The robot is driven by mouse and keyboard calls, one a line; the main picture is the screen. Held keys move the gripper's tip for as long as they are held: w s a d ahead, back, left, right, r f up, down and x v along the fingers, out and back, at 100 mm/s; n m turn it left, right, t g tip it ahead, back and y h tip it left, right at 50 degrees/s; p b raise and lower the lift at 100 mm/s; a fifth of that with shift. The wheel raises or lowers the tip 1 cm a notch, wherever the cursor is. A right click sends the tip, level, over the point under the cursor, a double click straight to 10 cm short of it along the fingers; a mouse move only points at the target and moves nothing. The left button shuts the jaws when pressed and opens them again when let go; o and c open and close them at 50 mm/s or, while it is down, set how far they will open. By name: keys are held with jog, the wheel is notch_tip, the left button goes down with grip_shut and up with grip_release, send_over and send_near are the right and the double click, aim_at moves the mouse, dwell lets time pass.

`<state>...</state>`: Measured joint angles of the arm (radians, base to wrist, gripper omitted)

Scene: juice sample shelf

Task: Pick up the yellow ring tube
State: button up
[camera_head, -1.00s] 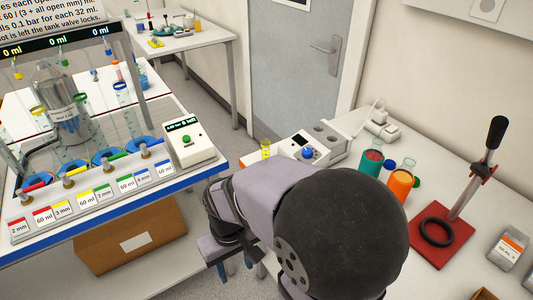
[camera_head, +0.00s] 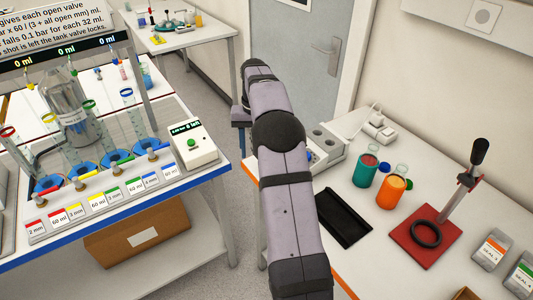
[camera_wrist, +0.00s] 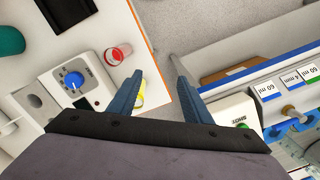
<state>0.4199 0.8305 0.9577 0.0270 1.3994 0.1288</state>
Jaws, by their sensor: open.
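The yellow ring tube (camera_head: 44,118) stands on the left bench's dispensing rig, between tubes with a red ring (camera_head: 8,132) and a green ring (camera_head: 86,103); it is small and hard to make out. My gripper (camera_head: 239,132) is well to its right, over the gap between the benches and partly hidden by my arm. In the wrist view the blue fingers of my gripper (camera_wrist: 157,82) are spread, with nothing held between them. A yellow object (camera_wrist: 139,95) on the right bench shows partly behind the left finger; I cannot tell what it is.
A blue ring tube (camera_head: 127,93) stands further right on the rig. A white control box (camera_head: 193,148) is at that bench's corner. The right bench holds a white device (camera_head: 325,146), a teal cup (camera_head: 366,168), an orange cup (camera_head: 392,190) and a red stand (camera_head: 425,240).

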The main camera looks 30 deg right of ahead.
jog(key=shift+m, duration=0.6)
jog(key=d, duration=0.1)
jog(key=w+d+f, duration=0.1)
jog(key=d, duration=0.1)
jog(key=w+d+f, duration=0.1)
jog(key=d, duration=0.1)
jog(key=shift+d+f, duration=0.1)
jog(key=shift+d, duration=0.05)
jog(key=shift+w+d+f, duration=0.3)
jog(key=shift+d+f, duration=0.05)
jog(key=shift+d, duration=0.05)
jog(key=shift+w+f+p, duration=0.1)
jog(key=shift+f+p, duration=1.6)
jog(key=shift+f, duration=1.95)
grip_shut()
